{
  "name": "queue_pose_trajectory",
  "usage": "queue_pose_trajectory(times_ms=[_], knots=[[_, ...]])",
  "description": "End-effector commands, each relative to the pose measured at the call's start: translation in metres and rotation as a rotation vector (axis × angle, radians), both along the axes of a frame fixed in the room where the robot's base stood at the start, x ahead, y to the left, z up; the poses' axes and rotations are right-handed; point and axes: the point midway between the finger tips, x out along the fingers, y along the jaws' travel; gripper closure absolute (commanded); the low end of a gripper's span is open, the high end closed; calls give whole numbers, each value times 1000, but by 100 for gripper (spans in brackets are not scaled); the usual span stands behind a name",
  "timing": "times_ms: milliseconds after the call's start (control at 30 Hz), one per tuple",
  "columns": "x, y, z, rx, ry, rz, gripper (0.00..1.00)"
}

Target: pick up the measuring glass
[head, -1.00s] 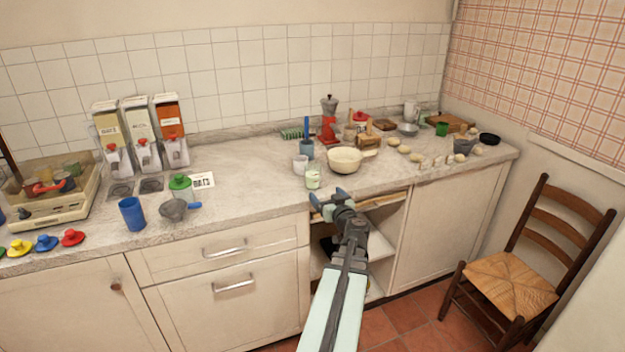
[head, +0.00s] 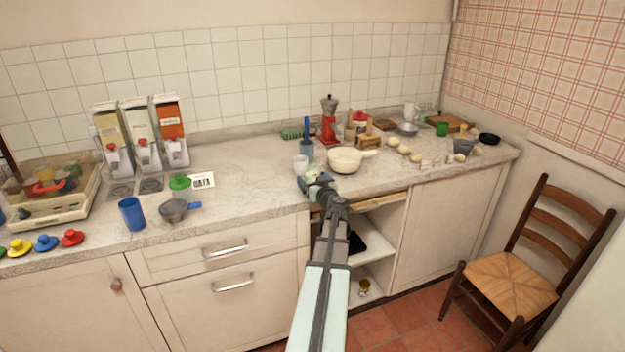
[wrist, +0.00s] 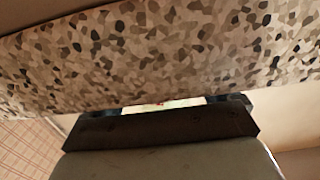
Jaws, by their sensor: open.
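The measuring glass is a small pale, clear cup. In the head view it is hidden behind my gripper (head: 318,185), which is at the front edge of the counter before the white pan. In the wrist view a pale strip with small red marks, probably the measuring glass (wrist: 160,104), shows between the fingertips of my gripper (wrist: 182,104). My gripper is open. The fingers are at the glass's place, but I cannot tell whether they touch it.
A white cup (head: 300,164) and a grey-blue cup (head: 307,151) stand just behind my gripper. The cream pan (head: 345,160) is close on the right. A grey strainer (head: 173,211) and blue cup (head: 131,214) stand left. The open shelf (head: 372,250) is below.

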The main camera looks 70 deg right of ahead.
Motion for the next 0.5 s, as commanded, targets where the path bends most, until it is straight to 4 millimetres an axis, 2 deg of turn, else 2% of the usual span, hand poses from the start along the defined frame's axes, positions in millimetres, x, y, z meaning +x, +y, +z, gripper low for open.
queue_pose_trajectory(times_ms=[67, 300, 500], knots=[[5, -6, 0, 0, 0, 0, 11], [6, -5, 0, 0, 0, 0, 12], [5, -5, 0, 0, 0, 0, 31]])
